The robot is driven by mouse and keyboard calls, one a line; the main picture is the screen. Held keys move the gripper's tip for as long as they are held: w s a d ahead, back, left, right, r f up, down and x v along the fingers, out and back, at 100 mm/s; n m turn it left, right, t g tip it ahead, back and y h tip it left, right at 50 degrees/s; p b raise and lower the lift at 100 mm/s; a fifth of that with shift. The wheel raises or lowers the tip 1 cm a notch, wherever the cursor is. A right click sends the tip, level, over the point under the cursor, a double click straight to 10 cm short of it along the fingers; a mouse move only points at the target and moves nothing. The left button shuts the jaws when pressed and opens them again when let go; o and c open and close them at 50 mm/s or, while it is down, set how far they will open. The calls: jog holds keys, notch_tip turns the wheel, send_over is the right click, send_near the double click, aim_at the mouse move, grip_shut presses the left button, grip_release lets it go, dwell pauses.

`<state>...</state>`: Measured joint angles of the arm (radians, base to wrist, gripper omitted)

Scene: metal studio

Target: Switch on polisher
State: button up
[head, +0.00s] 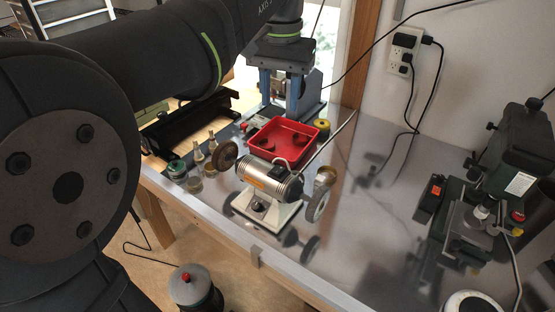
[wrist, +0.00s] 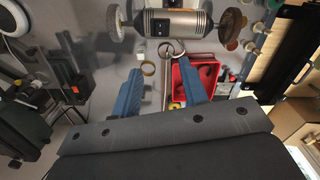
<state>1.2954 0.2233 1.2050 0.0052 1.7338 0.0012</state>
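The polisher (head: 270,182) stands on the shiny metal bench. It has a silver motor body with an orange label, a wheel at each end and a white base (head: 264,212). A small dark knob (head: 257,206) sits on the front of the base. My gripper (head: 279,108) is above the bench, behind the polisher and near the red tray. In the wrist view its blue fingers (wrist: 159,62) are wide apart with nothing gripped.
A red tray (head: 301,153) with round parts inside is close behind the polisher. Jars (head: 176,170) and bottles stand to its left. A dark green machine (head: 510,165) with cables stands at the right. A wall outlet (head: 402,50) has hanging cords. The bench's middle right is clear.

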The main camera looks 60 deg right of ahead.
jog(key=m, duration=0.3)
send_near(279, 170)
notch_tip(279, 170, down, 7)
jog(key=shift+f, duration=0.25)
dwell(0.4)
